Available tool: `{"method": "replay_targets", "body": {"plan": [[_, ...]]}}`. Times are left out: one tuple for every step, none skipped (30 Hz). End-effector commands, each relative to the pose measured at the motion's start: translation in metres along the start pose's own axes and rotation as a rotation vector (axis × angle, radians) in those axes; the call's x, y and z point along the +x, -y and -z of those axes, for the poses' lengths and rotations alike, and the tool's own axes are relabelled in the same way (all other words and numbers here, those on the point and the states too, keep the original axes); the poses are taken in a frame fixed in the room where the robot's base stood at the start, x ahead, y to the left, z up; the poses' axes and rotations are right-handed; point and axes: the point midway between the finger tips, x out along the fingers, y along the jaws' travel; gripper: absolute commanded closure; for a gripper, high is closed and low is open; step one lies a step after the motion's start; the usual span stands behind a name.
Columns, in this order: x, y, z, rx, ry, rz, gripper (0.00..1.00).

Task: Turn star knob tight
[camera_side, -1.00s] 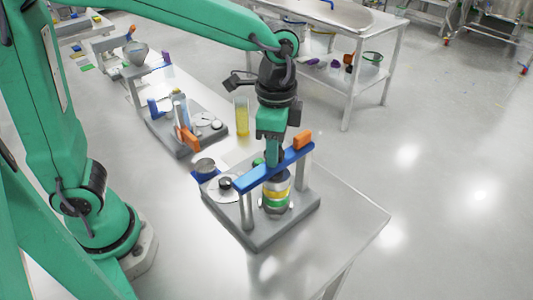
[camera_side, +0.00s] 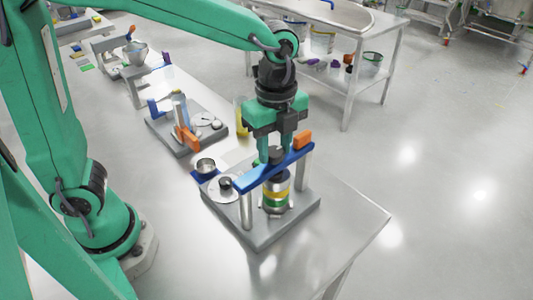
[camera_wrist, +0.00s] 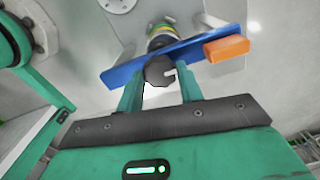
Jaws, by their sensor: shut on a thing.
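The dark star knob (camera_side: 276,155) sits on top of the blue crossbar (camera_side: 252,179), above the colour-banded stack (camera_side: 276,192). In the wrist view both fingers of my gripper (camera_wrist: 160,75) flank the knob. The exact finger contact is partly hidden by the knob and bar.
An orange block (camera_side: 303,140) sits at the bar's right end. Metal posts (camera_side: 246,210) carry the bar over the grey base (camera_side: 262,235). A small metal cup (camera_side: 205,165) and a white dial (camera_side: 222,190) are at the left. A yellow cylinder (camera_side: 240,115) stands behind.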

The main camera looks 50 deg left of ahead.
Motion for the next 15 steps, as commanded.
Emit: {"method": "replay_targets", "body": {"plan": [[-0.0021,0.0002,0.0002,0.012,-0.001,0.003,0.86],[-0.0021,0.0002,0.0002,0.018,-0.001,0.003,0.86],[-0.0021,0.0002,0.0002,0.024,-0.001,0.003,0.86],[-0.0021,0.0002,0.0002,0.028,-0.001,0.003,0.86],[-0.0021,0.0002,0.0002,0.030,-0.001,0.003,0.86],[-0.0021,0.0002,0.0002,0.033,-0.001,0.003,0.86],[-0.0021,0.0002,0.0002,0.034,-0.001,0.003,0.86],[-0.0021,0.0002,0.0002,0.035,-0.001,0.003,0.86],[-0.0021,0.0002,0.0002,0.035,-0.001,0.003,0.86],[-0.0021,0.0002,0.0001,0.035,-0.001,0.003,0.86],[-0.0021,0.0002,0.0001,0.035,-0.001,0.003,0.86],[-0.0021,0.0002,0.0001,0.035,-0.001,0.003,0.86],[-0.0020,0.0002,0.0001,0.035,-0.001,0.003,0.86],[-0.0021,0.0002,0.0001,0.035,-0.001,0.003,0.86],[-0.0021,0.0002,0.0001,0.035,-0.001,0.003,0.86]]}}
